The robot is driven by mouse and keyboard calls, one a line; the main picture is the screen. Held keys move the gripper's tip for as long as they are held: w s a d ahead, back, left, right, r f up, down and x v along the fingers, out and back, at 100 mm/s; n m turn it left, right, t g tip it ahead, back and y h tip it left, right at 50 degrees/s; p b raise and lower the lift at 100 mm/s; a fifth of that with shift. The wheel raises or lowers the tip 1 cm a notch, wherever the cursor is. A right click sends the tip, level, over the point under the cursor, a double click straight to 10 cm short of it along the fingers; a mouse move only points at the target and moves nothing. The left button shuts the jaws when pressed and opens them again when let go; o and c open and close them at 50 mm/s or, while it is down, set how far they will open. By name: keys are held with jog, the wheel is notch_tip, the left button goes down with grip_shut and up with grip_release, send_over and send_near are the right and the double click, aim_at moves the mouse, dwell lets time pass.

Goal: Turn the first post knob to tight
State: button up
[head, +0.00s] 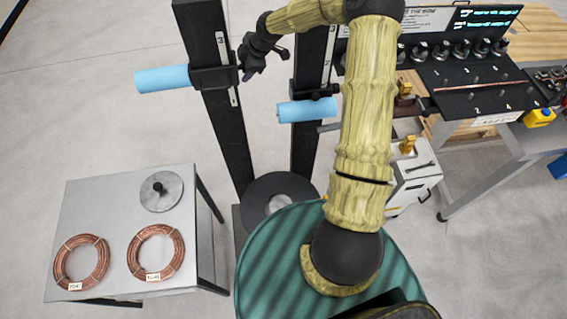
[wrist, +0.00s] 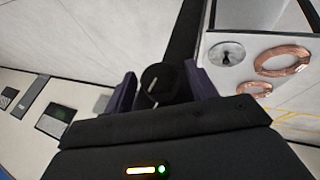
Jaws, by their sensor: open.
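The left black post (head: 228,130) carries a dark clamp block (head: 214,76) with a light-blue cylinder (head: 162,79) sticking out to the left. My gripper (head: 249,73) is at the right side of this block in the head view. In the wrist view, my gripper (wrist: 160,90) has its two purple fingers apart, one on each side of a black round knob (wrist: 158,76) with a white pointer line. I cannot tell whether the fingers touch the knob. The knob is not clear in the head view, and its tight mark is not readable.
A second black post (head: 305,150) with another blue cylinder (head: 307,110) stands to the right. A grey table (head: 110,205) at lower left holds copper coils (head: 155,252) and a round disc (head: 161,191). A workbench (head: 480,75) with several knobs is at upper right.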

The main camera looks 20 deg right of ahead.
jog(key=shift+a+n+t, duration=0.1)
jog(key=shift+n+t, duration=0.2)
jog(key=shift+t, duration=0.8)
jog(key=shift+f+b, duration=0.2)
jog(key=shift+b, duration=0.2)
jog(key=n+t+b, duration=0.1)
jog(key=t+b, duration=0.3)
jog(key=b, duration=0.3)
jog(key=shift+s+f+h, duration=0.1)
jog(key=shift+h, duration=0.2)
jog(key=shift+n+t+b, duration=0.5)
jog(key=shift+t+b, duration=0.75)
jog(key=shift+t, duration=0.45)
jog(key=shift+s+r, duration=0.15)
jog(key=shift+r, duration=0.05)
jog(key=b+v, duration=0.6)
jog(key=v, duration=1.1)
jog(key=s+f+m+g+h+b, duration=0.1)
jog(key=s+f+m+g+b, duration=0.3)
jog(key=f, duration=0.6)
jog(key=s+a+f+m+g+h+b, duration=0.1)
jog(key=s+f+m+g+h+b, duration=0.1)
jog(key=s+f+m+g+b, duration=0.3)
jog(key=shift+s+a+f+m+h+b, duration=0.35)
jog(key=shift+s+f+m, duration=1.3)
jog(key=shift+f+m, duration=1.35)
